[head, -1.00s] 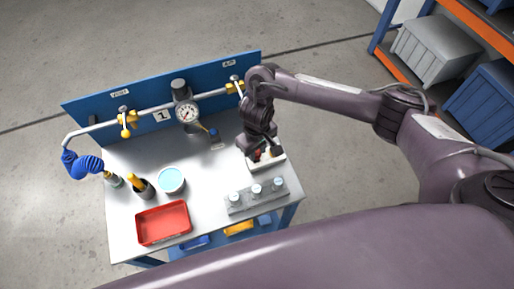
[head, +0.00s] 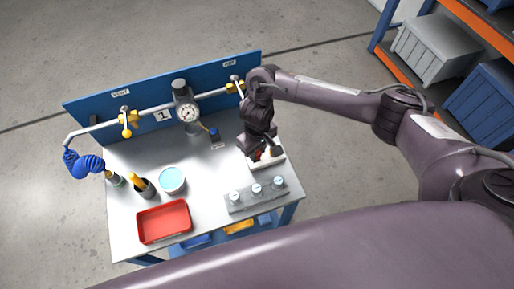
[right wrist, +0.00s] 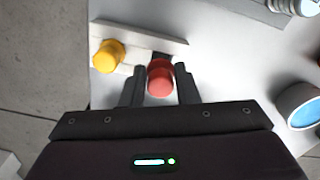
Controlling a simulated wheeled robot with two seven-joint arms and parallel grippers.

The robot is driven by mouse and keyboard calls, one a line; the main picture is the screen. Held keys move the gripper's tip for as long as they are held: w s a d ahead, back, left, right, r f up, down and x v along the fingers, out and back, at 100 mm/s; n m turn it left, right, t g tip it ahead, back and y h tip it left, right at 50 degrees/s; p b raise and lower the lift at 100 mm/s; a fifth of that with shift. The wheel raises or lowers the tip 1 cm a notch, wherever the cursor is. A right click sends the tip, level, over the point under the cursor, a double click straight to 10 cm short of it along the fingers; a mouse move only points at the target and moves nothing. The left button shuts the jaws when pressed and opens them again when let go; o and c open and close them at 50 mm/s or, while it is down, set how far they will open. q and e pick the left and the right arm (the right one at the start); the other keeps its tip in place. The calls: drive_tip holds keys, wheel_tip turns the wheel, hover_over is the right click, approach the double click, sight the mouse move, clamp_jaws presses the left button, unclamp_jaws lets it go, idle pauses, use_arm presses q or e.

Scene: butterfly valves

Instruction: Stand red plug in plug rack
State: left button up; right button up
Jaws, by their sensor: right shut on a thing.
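The red plug (right wrist: 160,78) sits between the two fingers of my right gripper (right wrist: 160,88), which is shut on it. In the head view a bit of the red plug (head: 259,156) shows below the gripper's dark fingers. The plug rack (right wrist: 140,40) is a pale block, and a yellow plug (right wrist: 108,56) stands at its left part in the wrist view. The red plug is at the rack's near edge, by a dark spot; I cannot tell whether its lower end is in a hole. In the head view the rack (head: 274,162) is partly hidden by my gripper. My left gripper is not in view.
A grey block with several pale-capped pieces (head: 257,190) lies in front of the rack. A red tray (head: 164,222) and a light-blue-topped can (head: 172,180) stand to the left. The pipe with its gauge (head: 187,113) runs along the blue back panel (head: 95,103).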

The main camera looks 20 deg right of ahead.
drive_tip(key=shift+p, duration=0.75)
idle(0.8)
drive_tip(key=shift+f, duration=0.7)
idle(0.9)
drive_tip(key=shift+f, duration=0.35)
idle(0.7)
drive_tip(key=o, duration=1.5)
drive_tip(key=shift+c, duration=0.2)
drive_tip(key=shift+r+p, duration=1)
drive_tip(key=shift+r, duration=2.75)
